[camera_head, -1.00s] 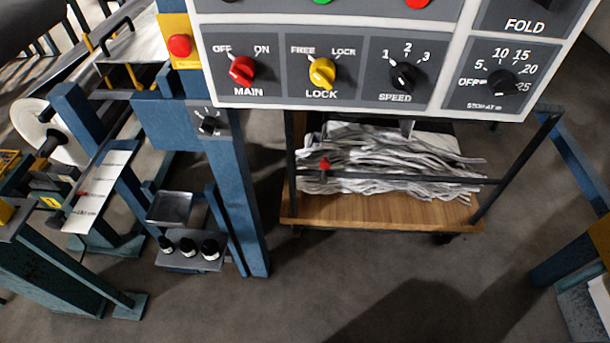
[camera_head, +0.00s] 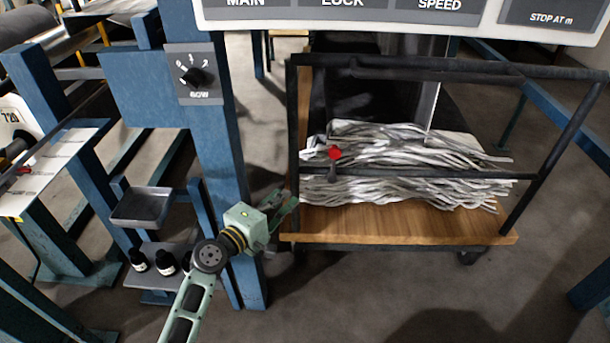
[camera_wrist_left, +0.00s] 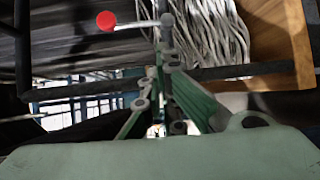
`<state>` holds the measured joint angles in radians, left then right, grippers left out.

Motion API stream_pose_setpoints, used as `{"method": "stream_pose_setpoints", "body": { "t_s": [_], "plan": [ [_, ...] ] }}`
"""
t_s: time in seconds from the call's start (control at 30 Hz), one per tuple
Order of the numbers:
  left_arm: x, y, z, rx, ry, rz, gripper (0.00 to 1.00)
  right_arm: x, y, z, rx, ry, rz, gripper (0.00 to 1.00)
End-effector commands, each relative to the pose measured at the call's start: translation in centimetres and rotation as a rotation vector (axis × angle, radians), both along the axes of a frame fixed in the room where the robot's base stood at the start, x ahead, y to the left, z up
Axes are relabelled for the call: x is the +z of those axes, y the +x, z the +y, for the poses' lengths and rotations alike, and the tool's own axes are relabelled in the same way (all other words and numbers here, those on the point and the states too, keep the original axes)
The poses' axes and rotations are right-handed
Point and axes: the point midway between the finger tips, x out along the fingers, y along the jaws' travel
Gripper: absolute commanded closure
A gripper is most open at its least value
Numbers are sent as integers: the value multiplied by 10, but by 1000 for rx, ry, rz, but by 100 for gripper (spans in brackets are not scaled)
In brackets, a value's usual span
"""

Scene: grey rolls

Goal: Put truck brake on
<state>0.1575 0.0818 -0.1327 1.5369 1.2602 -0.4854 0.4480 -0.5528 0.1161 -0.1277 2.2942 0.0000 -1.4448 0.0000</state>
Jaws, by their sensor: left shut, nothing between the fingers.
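The truck is a low cart with a wooden deck (camera_head: 400,222) and black tube rails, loaded with grey-white strands. A red ball knob (camera_head: 334,154) on a short lever sits at its near rail, left of centre. In the left wrist view the red knob (camera_wrist_left: 106,20) shows at the upper left, with a thin light rod running right from it. My left gripper (camera_head: 290,203) is shut and empty at the truck's left front corner post, below and left of the knob. My right gripper is out of view.
A white-framed control panel (camera_head: 400,15) hangs above the truck. A blue post (camera_head: 215,150) with a black rotary switch and a small shelf with dark bottles (camera_head: 165,262) stand at the left. The floor in front of the truck is clear.

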Motion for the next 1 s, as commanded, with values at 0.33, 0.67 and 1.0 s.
{"method": "stream_pose_setpoints", "body": {
  "t_s": [0.33,0.67,1.0],
  "plan": [
    [61,3,-11,-56,-182,-95,100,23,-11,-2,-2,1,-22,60],
    [63,3,-12,-57,-183,-95,100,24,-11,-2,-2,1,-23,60],
    [67,39,-38,-58,-185,-95,100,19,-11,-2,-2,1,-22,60]
  ]
}}
